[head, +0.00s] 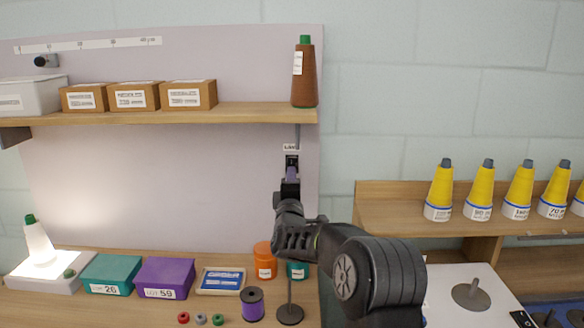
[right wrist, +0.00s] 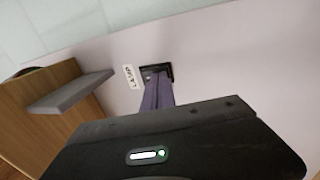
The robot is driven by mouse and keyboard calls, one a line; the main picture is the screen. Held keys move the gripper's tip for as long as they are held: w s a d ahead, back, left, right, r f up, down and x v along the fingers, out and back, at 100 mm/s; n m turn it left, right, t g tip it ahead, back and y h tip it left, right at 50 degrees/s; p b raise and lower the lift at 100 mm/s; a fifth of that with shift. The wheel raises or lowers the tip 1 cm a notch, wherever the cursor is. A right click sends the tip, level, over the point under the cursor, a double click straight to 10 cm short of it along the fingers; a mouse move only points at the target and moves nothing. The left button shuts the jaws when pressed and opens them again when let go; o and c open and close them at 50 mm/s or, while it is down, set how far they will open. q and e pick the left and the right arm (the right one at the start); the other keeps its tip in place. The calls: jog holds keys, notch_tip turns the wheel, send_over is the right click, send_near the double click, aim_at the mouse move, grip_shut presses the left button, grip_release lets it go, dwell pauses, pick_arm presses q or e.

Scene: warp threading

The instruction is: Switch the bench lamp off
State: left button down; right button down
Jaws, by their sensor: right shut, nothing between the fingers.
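The lamp switch (head: 292,158) is a small black plate on the pale back panel, under a label reading LAMP in the head view. The switch also shows in the right wrist view (right wrist: 158,70), with the label (right wrist: 132,77) beside it. My right gripper (head: 291,173) is shut and empty, its fingertips (right wrist: 156,92) right at the switch plate. They cover part of it, and I cannot tell whether they touch it or which way the switch is set. A bright white glow lights the light box (head: 50,283) and the panel at the left. My left gripper is not in view.
A shelf (head: 220,113) with boxes and a brown cone (head: 304,80) is above the switch. A thread spool (head: 252,303), a round-based stand (head: 290,314) and an orange jar (head: 264,260) are below. Yellow cones (head: 480,192) stand at the right. The panel left of the switch is clear.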

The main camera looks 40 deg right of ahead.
jog(key=s+a, duration=0.4)
jog(key=shift+s+b, duration=0.3)
jog(key=shift+s, duration=0.1)
jog(key=shift+f, duration=0.1)
dwell(0.5)
